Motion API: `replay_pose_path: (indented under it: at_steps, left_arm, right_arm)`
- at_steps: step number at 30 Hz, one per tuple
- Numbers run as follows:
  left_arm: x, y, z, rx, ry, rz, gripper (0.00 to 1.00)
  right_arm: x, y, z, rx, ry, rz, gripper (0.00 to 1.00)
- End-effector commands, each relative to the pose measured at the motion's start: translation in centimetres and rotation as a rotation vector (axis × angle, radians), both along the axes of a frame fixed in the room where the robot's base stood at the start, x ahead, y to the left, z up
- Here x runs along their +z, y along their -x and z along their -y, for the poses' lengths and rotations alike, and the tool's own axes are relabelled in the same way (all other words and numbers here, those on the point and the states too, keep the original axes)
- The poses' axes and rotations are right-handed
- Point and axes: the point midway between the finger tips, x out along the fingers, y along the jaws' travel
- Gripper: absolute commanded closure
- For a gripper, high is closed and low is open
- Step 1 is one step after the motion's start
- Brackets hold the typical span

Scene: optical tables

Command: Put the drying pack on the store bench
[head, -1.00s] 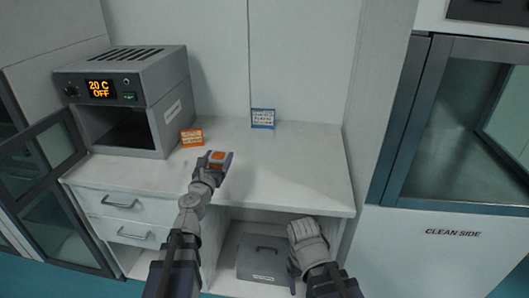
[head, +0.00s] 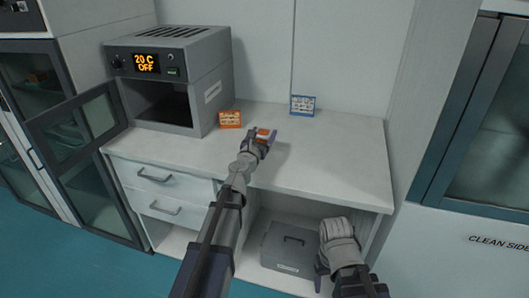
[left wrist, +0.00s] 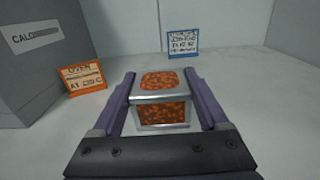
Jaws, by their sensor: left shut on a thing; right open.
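The drying pack (left wrist: 161,108), a small metal-edged box with orange beads showing, is between the two fingers of my left gripper (left wrist: 164,100). In the head view the pack (head: 264,132) shows small and orange at the tip of my left gripper (head: 266,137), over the white bench top (head: 330,160). I cannot tell whether the pack touches the bench top. My right gripper (head: 322,270) is low in front of the open shelf under the bench, seen from behind; no object shows in it.
An oven (head: 170,75) reading 20 C OFF stands open on the bench's left. An orange card (head: 230,119) and a blue card (head: 302,105) stand at the back. A grey box (head: 288,250) sits on the lower shelf. The bench's right side is clear.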

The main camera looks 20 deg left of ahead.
Motion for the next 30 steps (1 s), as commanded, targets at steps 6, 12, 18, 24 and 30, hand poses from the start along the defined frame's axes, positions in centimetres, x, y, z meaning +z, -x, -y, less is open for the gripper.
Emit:
replay_pose_path:
  at_steps: [6, 12, 18, 24, 30]
  left_arm:
    - [-0.5, 0.0, 0.0, 0.000, 0.000, 0.000, 0.87]
    - [-2.5, 0.0, 0.0, 0.000, 0.000, 0.000, 0.87]
    - [-4.4, 0.0, 0.0, 0.000, 0.000, 0.000, 0.87]
    - [-4.1, 0.0, 0.0, 0.000, 0.000, 0.000, 0.87]
    - [-4.6, 0.0, 0.0, 0.000, 0.000, 0.000, 0.87]
  right_arm:
    - [-0.5, 0.0, 0.0, 0.000, 0.000, 0.000, 0.28]
    - [-2.5, 0.0, 0.0, 0.000, 0.000, 0.000, 0.28]
    - [-4.4, 0.0, 0.0, 0.000, 0.000, 0.000, 0.28]
    - [-4.1, 0.0, 0.0, 0.000, 0.000, 0.000, 0.28]
    - [-4.6, 0.0, 0.0, 0.000, 0.000, 0.000, 0.28]
